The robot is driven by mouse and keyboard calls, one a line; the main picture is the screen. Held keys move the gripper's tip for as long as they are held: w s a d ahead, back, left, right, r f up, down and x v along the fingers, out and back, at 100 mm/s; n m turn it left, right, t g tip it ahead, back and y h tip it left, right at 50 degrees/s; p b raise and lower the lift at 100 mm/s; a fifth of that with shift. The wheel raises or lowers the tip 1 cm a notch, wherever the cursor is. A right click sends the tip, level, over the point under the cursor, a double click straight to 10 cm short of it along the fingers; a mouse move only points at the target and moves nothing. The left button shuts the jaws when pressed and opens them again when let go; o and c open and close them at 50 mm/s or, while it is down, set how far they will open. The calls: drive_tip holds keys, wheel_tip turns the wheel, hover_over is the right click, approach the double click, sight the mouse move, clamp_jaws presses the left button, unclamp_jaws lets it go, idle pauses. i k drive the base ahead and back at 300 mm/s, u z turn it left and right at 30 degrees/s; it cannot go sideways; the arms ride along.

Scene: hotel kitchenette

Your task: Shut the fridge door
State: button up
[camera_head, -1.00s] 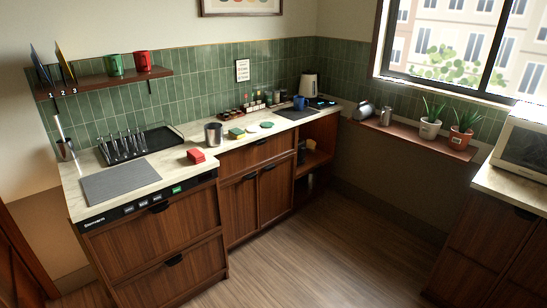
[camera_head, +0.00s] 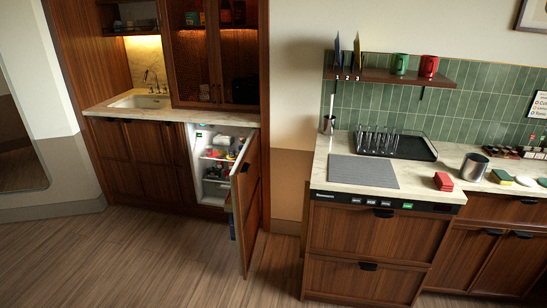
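The fridge (camera_head: 207,165) is built in under the marble counter left of centre, with a lit white interior holding several items on shelves. Its wooden door (camera_head: 249,205) stands wide open, hinged on the right side and swung out toward me. The door's inner side faces left, with a few things in its lower rack. The door's outer face is seen only at a steep angle. My gripper is not in view.
Wooden floor (camera_head: 140,258) is free in front of the fridge and to the left. A drawer unit (camera_head: 365,245) under the right counter stands right of the open door, with a narrow gap between. A sink (camera_head: 140,102) is at the left.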

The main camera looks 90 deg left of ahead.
sight(245, 179)
drive_tip(key=u, duration=3)
drive_tip(key=k, duration=1.25)
drive_tip(key=i, duration=1.65)
drive_tip(key=z, duration=1.05)
drive_tip(key=i, duration=0.35)
drive_tip(key=u, duration=1.65)
